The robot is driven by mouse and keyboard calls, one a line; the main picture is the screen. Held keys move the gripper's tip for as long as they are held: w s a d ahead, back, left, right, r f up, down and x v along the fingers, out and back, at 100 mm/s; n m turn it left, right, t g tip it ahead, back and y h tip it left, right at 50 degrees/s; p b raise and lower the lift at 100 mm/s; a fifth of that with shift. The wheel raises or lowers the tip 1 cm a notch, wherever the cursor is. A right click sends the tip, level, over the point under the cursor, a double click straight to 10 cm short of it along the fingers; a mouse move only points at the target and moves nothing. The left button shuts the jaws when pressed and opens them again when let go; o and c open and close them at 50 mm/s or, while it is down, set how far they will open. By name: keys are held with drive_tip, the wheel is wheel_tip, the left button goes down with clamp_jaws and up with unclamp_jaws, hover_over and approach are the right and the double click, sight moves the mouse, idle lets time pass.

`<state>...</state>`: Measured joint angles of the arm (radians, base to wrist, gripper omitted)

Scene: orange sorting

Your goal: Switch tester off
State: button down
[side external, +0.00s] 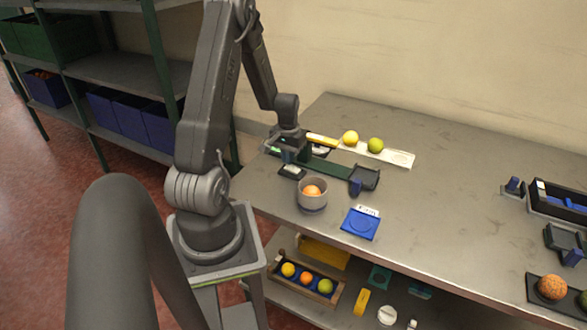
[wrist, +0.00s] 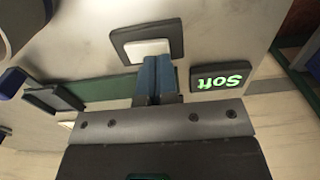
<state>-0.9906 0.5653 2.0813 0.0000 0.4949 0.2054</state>
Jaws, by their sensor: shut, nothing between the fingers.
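The tester is a green bar (side external: 328,168) with a dark cradle (side external: 366,178) at one end. Its display (wrist: 222,77) is lit and reads "Soft" in green. A dark plate with a pale rocker or button, seemingly the switch (wrist: 146,48), lies beside the display; it also shows in the side view (side external: 291,171). My gripper (wrist: 158,62) is shut and empty, its blue fingertips together at the edge of the pale button. I cannot tell whether they touch it. In the side view my gripper (side external: 292,155) is low over the tester's left end, partly hiding the display.
A grey bowl (side external: 312,203) holding an orange stands in front of the tester. A blue plate (side external: 361,224) lies to its right. A white tray (side external: 401,158) with a yellow and a green fruit is behind. Other fixtures stand at the far right. The table's middle right is clear.

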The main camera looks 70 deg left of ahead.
drive_tip(key=shift+f, duration=0.9)
idle(0.3)
drive_tip(key=shift+r, duration=3.55)
